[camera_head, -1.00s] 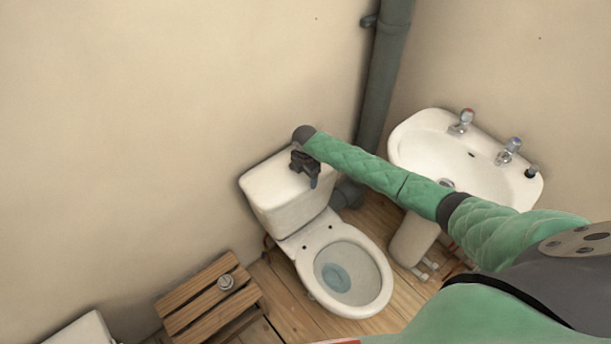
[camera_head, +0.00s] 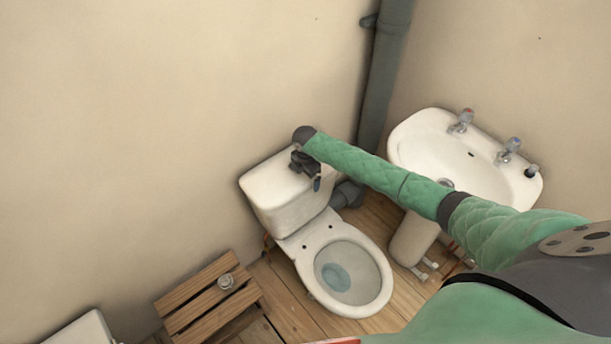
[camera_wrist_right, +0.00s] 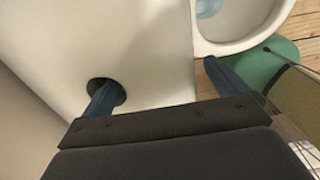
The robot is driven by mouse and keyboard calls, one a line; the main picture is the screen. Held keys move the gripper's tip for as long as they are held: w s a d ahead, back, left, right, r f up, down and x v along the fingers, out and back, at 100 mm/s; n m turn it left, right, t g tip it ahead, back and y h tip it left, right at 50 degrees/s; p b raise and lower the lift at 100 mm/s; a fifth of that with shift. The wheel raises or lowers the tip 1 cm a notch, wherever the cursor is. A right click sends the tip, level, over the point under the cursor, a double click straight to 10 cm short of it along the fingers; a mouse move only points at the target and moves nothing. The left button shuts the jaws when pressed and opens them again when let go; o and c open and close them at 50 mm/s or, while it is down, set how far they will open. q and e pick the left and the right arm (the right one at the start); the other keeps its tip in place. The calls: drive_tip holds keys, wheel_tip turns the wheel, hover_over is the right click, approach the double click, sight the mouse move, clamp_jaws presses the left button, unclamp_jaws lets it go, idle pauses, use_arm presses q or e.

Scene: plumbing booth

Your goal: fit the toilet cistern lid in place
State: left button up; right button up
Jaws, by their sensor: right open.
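The white cistern lid (camera_head: 270,182) sits on top of the toilet cistern (camera_head: 290,214) against the wall. In the right wrist view the lid (camera_wrist_right: 150,45) has a round dark hole (camera_wrist_right: 118,99). My right gripper (camera_head: 311,176) is over the lid's right part with its jaws apart. In the right wrist view one blue finger of the gripper (camera_wrist_right: 157,80) is at the hole, its tip hidden there. The other finger is beyond the lid's front edge, on the bowl side. I cannot tell whether either finger touches the lid. My left gripper is not in view.
The toilet bowl (camera_head: 372,258) stands open in front of the cistern. A washbasin (camera_head: 425,150) is at the right, beneath my arm, and a grey pipe (camera_head: 385,80) rises behind. A slatted wooden stool (camera_head: 190,302) holds a small round metal part (camera_head: 226,281).

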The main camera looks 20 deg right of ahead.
drive_tip(key=shift+w+r+b, duration=0.1)
drive_tip(key=shift+r+b, duration=0.25)
drive_tip(key=shift+r, duration=0.1)
wheel_tip(320, 180, up, 6)
drive_tip(key=shift+f+b, duration=0.1)
drive_tip(key=shift+b, duration=1.05)
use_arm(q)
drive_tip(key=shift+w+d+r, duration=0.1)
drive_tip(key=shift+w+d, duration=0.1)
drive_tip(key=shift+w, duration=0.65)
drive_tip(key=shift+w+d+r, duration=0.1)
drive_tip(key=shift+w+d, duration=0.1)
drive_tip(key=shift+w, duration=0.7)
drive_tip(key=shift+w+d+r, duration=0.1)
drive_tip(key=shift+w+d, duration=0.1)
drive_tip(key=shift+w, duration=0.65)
use_arm(e)
drive_tip(key=shift+r, duration=0.7)
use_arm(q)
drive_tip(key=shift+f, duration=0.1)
